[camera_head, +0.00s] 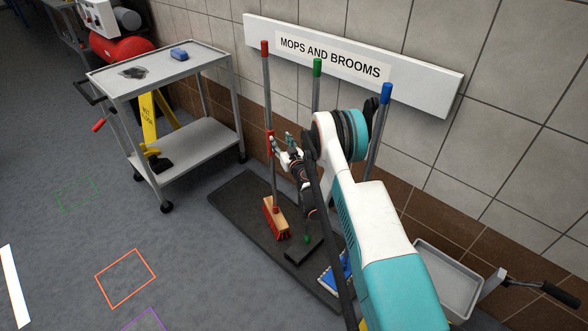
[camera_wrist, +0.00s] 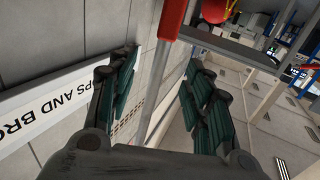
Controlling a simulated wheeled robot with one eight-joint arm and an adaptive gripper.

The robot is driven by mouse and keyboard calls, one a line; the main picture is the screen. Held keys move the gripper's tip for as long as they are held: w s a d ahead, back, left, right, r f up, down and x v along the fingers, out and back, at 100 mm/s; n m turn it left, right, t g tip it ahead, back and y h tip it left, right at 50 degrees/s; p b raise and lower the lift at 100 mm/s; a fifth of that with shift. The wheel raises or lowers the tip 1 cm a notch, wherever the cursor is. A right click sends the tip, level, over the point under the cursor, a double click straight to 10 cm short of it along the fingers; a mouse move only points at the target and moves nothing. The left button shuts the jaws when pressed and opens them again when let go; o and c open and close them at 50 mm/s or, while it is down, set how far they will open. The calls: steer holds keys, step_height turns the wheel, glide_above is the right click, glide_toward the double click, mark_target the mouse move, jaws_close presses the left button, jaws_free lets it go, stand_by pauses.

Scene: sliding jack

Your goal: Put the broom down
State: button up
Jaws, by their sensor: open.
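The broom (camera_head: 267,95) stands upright on the dark mat, leaning back toward the wall sign. It has a grey pole with a red tip and red band, and a wooden head with red bristles. My gripper (camera_head: 280,146) is beside the pole near the red band. In the wrist view my gripper (camera_wrist: 158,80) has its green-padded fingers spread wide, with the broom pole (camera_wrist: 157,90) showing in the gap between them. The pads look apart from the pole.
The dark mat (camera_head: 235,205) also holds a green-tipped tool (camera_head: 317,68) and a blue-tipped tool (camera_head: 384,105), under the "MOPS AND BROOMS" sign (camera_head: 345,62). A grey cart (camera_head: 190,62) stands left. A grey tray (camera_head: 450,275) is at right. Floor at left is open.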

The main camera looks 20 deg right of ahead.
step_height(320, 180, up, 22)
steer(key=d+r+m+h, duration=0.1)
steer(key=m+h, duration=0.2)
steer(key=h, duration=0.1)
steer(key=s+a+r+g+h, duration=0.15)
steer(key=s+r+g, duration=0.25)
steer(key=s+r, duration=0.8)
steer(key=s+a+r+g+y, duration=0.1)
steer(key=s+a+g, duration=0.15)
steer(key=s, duration=0.75)
steer(key=s+a+r+g+y, duration=0.1)
steer(key=s+a, duration=0.3)
steer(key=s, duration=0.7)
steer(key=s+a+f+n+g+y, duration=0.1)
steer(key=s+a+f+y, duration=0.1)
steer(key=s, duration=0.8)
steer(key=s+a+f+n+g+y, duration=0.2)
steer(key=s+a+f, duration=0.3)
steer(key=s+a, duration=0.2)
steer(key=s, duration=0.2)
steer(key=shift+s, duration=0.4)
steer(key=shift+a+f+g, duration=0.1)
steer(key=shift+g, duration=0.15)
